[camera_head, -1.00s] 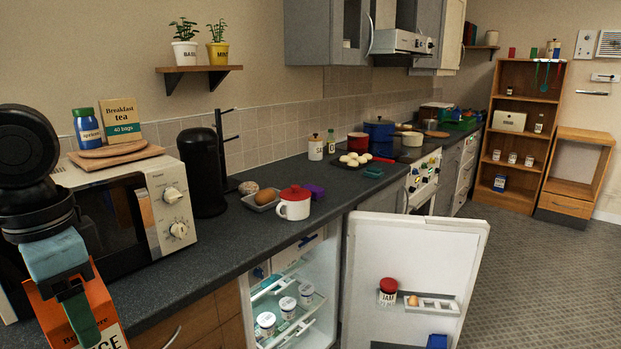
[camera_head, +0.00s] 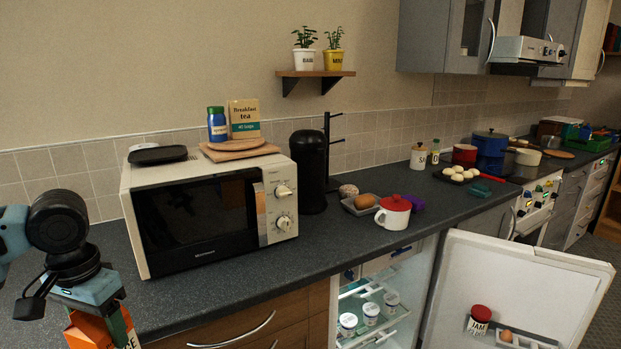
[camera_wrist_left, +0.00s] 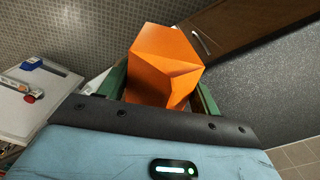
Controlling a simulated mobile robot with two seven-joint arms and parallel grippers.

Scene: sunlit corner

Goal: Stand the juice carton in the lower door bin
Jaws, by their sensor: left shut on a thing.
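The orange juice carton (camera_head: 88,332) is at the lower left of the head view, its lower part cut off by the frame. My left gripper (camera_head: 118,326) is shut on it from above, in front of the counter. In the left wrist view the carton's folded orange top (camera_wrist_left: 165,62) sits between the green fingers. The open fridge door (camera_head: 522,270) is at the lower right, well away from the carton. A jam jar (camera_head: 479,320) stands on a door shelf beside an egg rack (camera_head: 520,341). The lower door bin is below the head view. My right gripper is not in view.
The dark counter (camera_head: 345,250) edge runs between my left gripper and the fridge. White tubs (camera_head: 371,313) stand inside the open fridge (camera_head: 400,270).

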